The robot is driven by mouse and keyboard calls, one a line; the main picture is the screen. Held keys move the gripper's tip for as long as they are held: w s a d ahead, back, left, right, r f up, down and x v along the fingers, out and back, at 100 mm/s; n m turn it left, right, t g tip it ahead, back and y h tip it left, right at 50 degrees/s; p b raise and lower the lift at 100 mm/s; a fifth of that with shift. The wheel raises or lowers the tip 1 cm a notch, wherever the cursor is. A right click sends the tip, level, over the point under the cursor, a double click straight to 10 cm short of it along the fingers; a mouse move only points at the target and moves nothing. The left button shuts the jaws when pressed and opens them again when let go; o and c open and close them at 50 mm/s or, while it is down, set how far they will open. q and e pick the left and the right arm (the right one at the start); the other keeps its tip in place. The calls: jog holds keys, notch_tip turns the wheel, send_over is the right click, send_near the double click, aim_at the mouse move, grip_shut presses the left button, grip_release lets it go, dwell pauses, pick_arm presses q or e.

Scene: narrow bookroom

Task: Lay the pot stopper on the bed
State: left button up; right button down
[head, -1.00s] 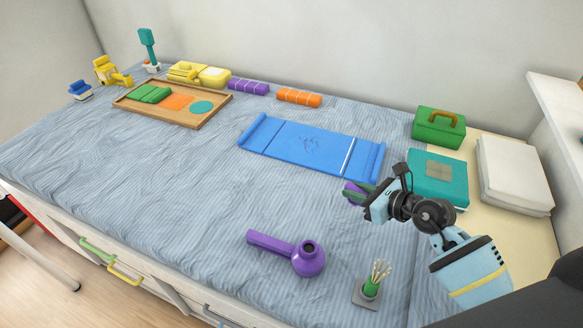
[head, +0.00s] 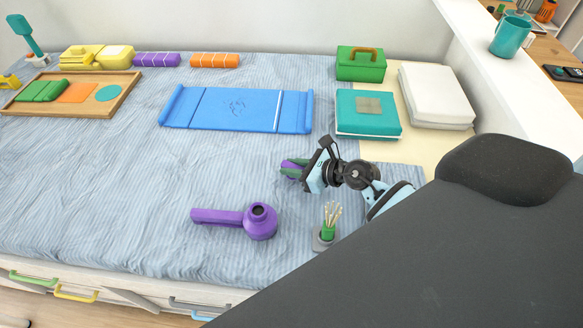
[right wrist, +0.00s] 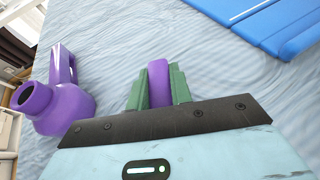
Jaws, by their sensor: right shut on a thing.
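The purple pot stopper (head: 291,162) is between the green fingers of my right gripper (head: 289,169), which is shut on it. The right wrist view shows the stopper (right wrist: 158,82) as a narrow purple piece between the two fingers, over the bed cover. I cannot tell whether it touches the cover. The bed (head: 110,170) has a blue striped cover. A purple pot (head: 262,222) with a long handle and an open, dark mouth lies on the bed, nearer than the gripper and to its left; it also shows in the right wrist view (right wrist: 62,108). My left gripper is not in view.
A blue folded mat (head: 240,110) lies behind the gripper. A grey holder with a green-banded bundle (head: 328,232) stands in front. A teal box (head: 368,118), green case (head: 360,68) and white stack (head: 436,95) are at right. The cover left of the pot is clear.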

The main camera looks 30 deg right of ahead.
jog(key=shift+f, duration=0.2)
jog(key=shift+f, duration=0.15)
jog(key=c, duration=1.3)
grip_release()
jog(key=shift+o, duration=0.2)
jog(key=shift+r, duration=0.35)
jog(key=v, duration=1)
jog(key=shift+s+d+f, duration=0.15)
jog(key=shift+s+d, duration=0.15)
jog(key=shift+s, duration=0.05)
jog(key=shift+s+d+r, duration=0.25)
jog(key=shift+s+r, duration=0.05)
jog(key=shift+s, duration=0.1)
